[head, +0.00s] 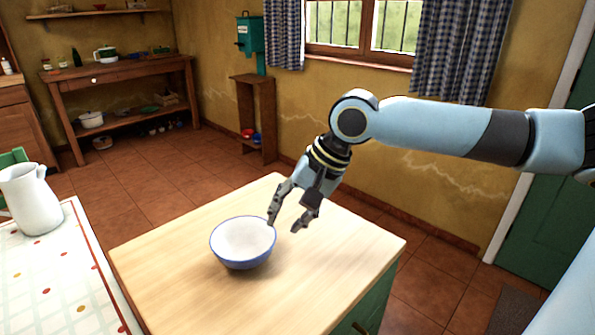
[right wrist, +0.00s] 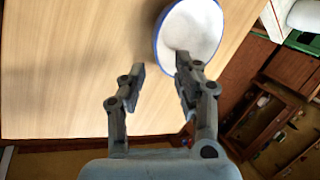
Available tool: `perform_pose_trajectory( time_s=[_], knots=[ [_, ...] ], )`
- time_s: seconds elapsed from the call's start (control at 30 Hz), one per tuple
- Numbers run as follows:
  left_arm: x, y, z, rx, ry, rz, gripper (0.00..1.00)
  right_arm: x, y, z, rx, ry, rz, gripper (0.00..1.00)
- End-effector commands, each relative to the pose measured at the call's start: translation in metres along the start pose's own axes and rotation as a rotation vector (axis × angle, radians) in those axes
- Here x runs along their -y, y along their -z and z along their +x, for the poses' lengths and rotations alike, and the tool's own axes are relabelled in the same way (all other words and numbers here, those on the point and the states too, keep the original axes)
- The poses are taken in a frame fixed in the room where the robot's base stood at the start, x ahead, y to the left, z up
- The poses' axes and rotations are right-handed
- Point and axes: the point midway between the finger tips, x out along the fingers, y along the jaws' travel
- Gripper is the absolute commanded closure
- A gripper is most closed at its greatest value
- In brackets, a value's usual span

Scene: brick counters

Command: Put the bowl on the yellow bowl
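A bowl (head: 242,258), blue outside and white inside, stands upright on a light wooden counter top (head: 335,262). It also shows at the top of the right wrist view (right wrist: 197,30). My right gripper (head: 284,226) is open and empty at the bowl's right rim, pointing down. In the right wrist view (right wrist: 160,67) one finger overlaps the near rim and the other is over bare wood outside the bowl. I cannot tell whether the finger touches the rim. No yellow bowl can be made out. My left gripper is not in view.
A white pitcher (head: 33,200) stands on a table with a dotted cloth (head: 62,285) at the left. A small wooden stand (head: 268,115) with red and blue items is behind the counter. A wooden bench (head: 125,78) is at the back. The counter's front right is clear.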

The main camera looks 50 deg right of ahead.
Motion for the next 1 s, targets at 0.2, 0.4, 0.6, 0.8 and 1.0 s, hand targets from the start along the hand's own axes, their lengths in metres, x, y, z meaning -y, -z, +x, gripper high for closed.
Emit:
perform_pose_trajectory(
  time_s=[0.2, 0.4, 0.6, 0.8, 1.0],
  knots=[
    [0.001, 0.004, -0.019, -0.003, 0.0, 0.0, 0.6, 0.0, 0.001, -0.035, -0.002, -0.003, -0.002, 0.68],
    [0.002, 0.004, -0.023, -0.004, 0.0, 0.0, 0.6, -0.001, 0.001, -0.043, -0.004, -0.005, 0.04, 0.65],
    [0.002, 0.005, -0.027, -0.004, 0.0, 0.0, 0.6, -0.025, 0.053, -0.037, -0.231, -0.046, 0.2, 0.65],
    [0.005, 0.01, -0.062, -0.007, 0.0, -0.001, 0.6, -0.046, 0.082, -0.03, -0.498, -0.01, 0.511, 0.65],
    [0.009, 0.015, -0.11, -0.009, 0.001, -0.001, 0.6, -0.043, 0.041, -0.014, -0.676, 0.013, 0.826, 0.65]
  ],
)
